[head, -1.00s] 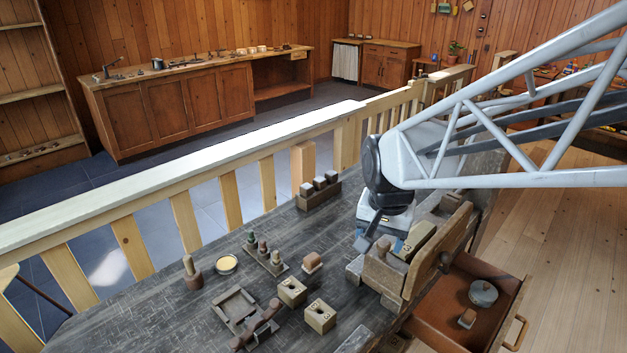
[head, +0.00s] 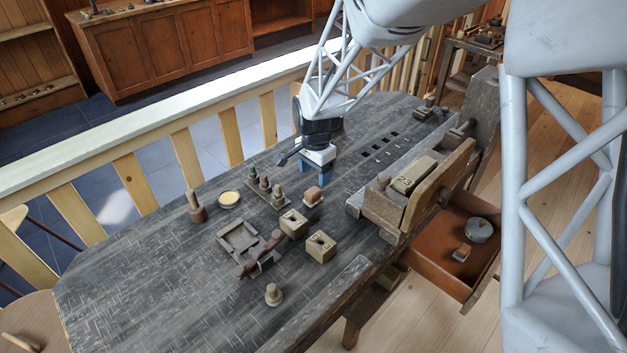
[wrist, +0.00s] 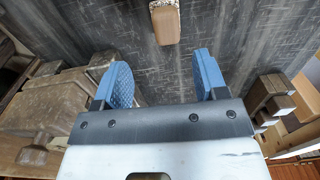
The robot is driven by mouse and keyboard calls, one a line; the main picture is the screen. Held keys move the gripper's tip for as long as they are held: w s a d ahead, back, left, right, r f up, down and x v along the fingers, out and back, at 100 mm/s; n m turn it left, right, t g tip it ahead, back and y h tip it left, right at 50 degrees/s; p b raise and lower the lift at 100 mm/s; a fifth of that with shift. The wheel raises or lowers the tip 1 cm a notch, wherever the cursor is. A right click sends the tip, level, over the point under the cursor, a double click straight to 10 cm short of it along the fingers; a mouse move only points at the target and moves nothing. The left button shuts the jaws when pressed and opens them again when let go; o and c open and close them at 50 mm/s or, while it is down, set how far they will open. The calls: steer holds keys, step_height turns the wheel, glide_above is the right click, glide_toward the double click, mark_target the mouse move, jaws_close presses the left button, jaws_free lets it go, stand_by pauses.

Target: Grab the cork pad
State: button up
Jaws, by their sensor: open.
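A small block (head: 314,196) with a reddish-brown top and paler base sits on the dark bench; it may be the cork pad, though its material is hard to tell. It also appears at the top of the wrist view (wrist: 165,24), cut by the frame edge, with a speckled face. My gripper (head: 315,172) points down over the bench, behind the block in the head view. In the wrist view its blue fingers (wrist: 161,80) are apart with nothing between them. The block lies beyond the fingertips, roughly in line with the gap, not touching them.
Near the block are a peg rack (head: 266,192), two numbered blocks (head: 293,224), a round yellow-topped tin (head: 229,198) and a square tray (head: 240,238). A wooden vise (head: 400,205) stands right, above an open drawer (head: 440,245). The bench's left part is clear.

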mark_target(313, 191)
steer(key=shift+w+a+f, duration=0.25)
steer(key=shift+a+f, duration=0.05)
steer(key=shift+f, duration=0.1)
steer(key=shift+f, duration=1.3)
steer(key=shift+w+f, duration=0.1)
steer(key=shift+f, duration=2.5)
steer(key=c, duration=1)
steer(key=shift+r, duration=0.1)
